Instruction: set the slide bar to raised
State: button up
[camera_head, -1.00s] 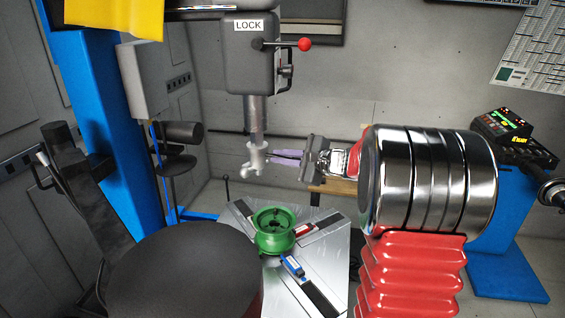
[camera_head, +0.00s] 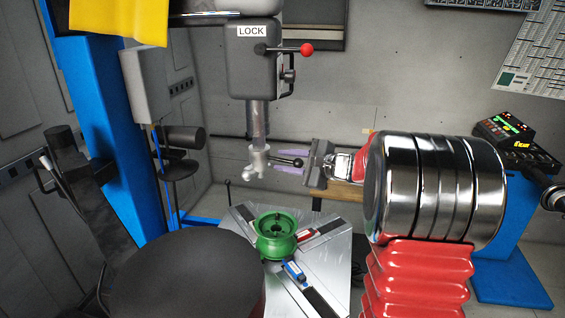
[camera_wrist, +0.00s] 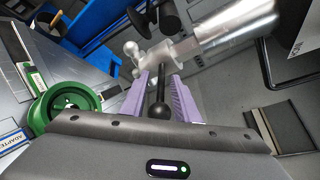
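The slide bar (camera_head: 258,122) is a vertical metal bar below a grey housing marked LOCK. A pale metal head (camera_head: 257,160) sits at its lower end, above a green wheel hub (camera_head: 277,234). A black lever with a ball knob (camera_head: 298,162) sticks out to the right from the head. My gripper (camera_head: 280,160) is open, with its purple fingers spread on either side of this lever. In the wrist view, the black knob (camera_wrist: 158,111) lies between the fingers with gaps visible. The bar and head show at the top of that view (camera_wrist: 205,35).
A red-knobbed lever (camera_head: 305,49) is on the housing. The green hub rests on a metal turntable (camera_head: 335,256) with clamp jaws. A blue balancing machine (camera_head: 510,235) stands at the right. Open air surrounds the head on the left.

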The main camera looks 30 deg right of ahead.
jog(key=v, duration=1.3)
jog(key=shift+s, duration=0.2)
jog(key=shift+d, duration=0.1)
jog(key=s+a+f+n+g+h, duration=0.2)
jog(key=s+a+f+n+g, duration=0.7)
jog(key=s+a+f, duration=0.35)
jog(key=s+a+r+n+h, duration=0.3)
jog(key=s+a+r+n, duration=0.1)
jog(key=s+a+n, duration=0.8)
jog(key=shift+a+t+h, duration=0.4)
jog(key=shift+a, duration=0.5)
